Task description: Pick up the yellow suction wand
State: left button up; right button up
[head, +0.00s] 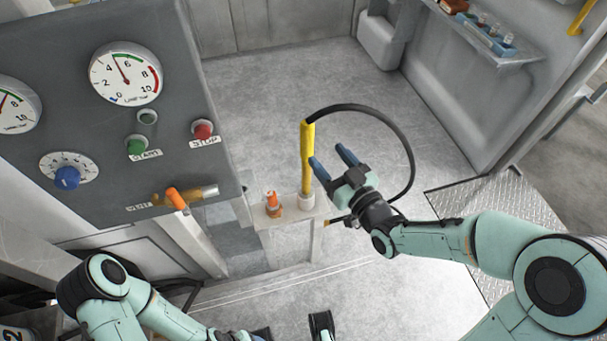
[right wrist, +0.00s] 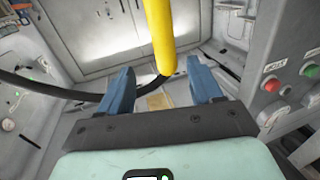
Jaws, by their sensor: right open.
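The yellow suction wand (head: 307,158) stands upright in a white holder (head: 307,201) on a small ledge. A black hose (head: 407,150) leaves its top and loops right and down behind my right gripper. My right gripper (head: 331,158) is open and empty, just right of the wand, its fingers pointing up-left towards it. In the right wrist view the wand (right wrist: 160,35) comes in from the top; its hose end shows between the directions of the two open fingers (right wrist: 160,78). No contact is visible. My left gripper (head: 262,334) is at the bottom edge, mostly cut off.
A grey control panel (head: 90,150) with gauges, buttons and an orange-handled valve (head: 177,198) is at the left. A wall shelf (head: 490,40) is at upper right. The floor behind the wand is clear.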

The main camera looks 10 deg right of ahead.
aim_at(302, 130)
jog(key=shift+a+p+x, duration=0.2)
jog(key=shift+p+x, duration=0.15)
jog(key=shift+x, duration=2.35)
jog(key=shift+a+p+x, duration=0.15)
jog(key=shift+p+x, duration=0.15)
jog(key=shift+x, duration=2.45)
jog(key=shift+s, duration=0.1)
jog(key=shift+c, duration=0.4)
grip_shut()
